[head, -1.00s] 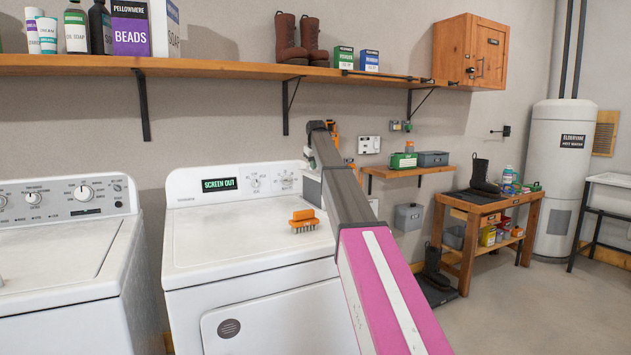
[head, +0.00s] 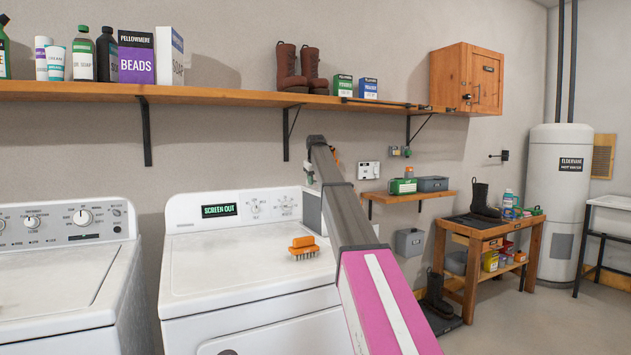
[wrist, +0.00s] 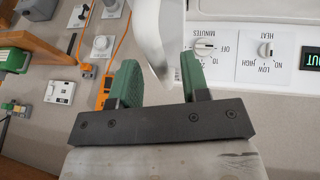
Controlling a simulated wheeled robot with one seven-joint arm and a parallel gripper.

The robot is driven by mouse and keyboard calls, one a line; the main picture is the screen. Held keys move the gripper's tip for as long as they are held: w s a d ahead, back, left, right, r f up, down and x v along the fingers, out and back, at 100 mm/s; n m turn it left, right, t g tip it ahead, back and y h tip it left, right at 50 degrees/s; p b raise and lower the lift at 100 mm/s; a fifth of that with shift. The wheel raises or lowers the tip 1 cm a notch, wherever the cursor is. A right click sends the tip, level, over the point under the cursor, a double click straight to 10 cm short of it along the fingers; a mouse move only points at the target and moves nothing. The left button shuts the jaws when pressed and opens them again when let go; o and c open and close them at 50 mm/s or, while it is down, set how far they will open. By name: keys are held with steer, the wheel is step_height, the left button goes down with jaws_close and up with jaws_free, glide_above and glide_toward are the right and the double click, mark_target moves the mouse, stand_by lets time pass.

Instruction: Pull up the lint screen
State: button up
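The white dryer (head: 240,262) stands centre in the head view. Its console carries dials and a dark display (head: 219,210) reading "SCREEN OUT". In the wrist view, the console (wrist: 226,66) appears upside down at upper right, with MINUTES and HEAT dials. My gripper (wrist: 160,78) has two green-padded fingers, spread apart with nothing held between them. A white curved edge lies just beyond and between the fingertips; I see no contact. I cannot make out the lint screen in either view.
An orange brush (head: 303,247) lies on the dryer top. A second white machine (head: 60,270) stands left. A long wooden shelf (head: 215,96) overhangs the dryer. Wall boxes and an orange cable (wrist: 119,45) sit near my gripper. A small shelf (head: 408,195) and workbench are right.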

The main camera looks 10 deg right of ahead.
steer(key=v, duration=1)
steer(key=shift+s+r, duration=0.2)
steer(key=shift+r, duration=0.2)
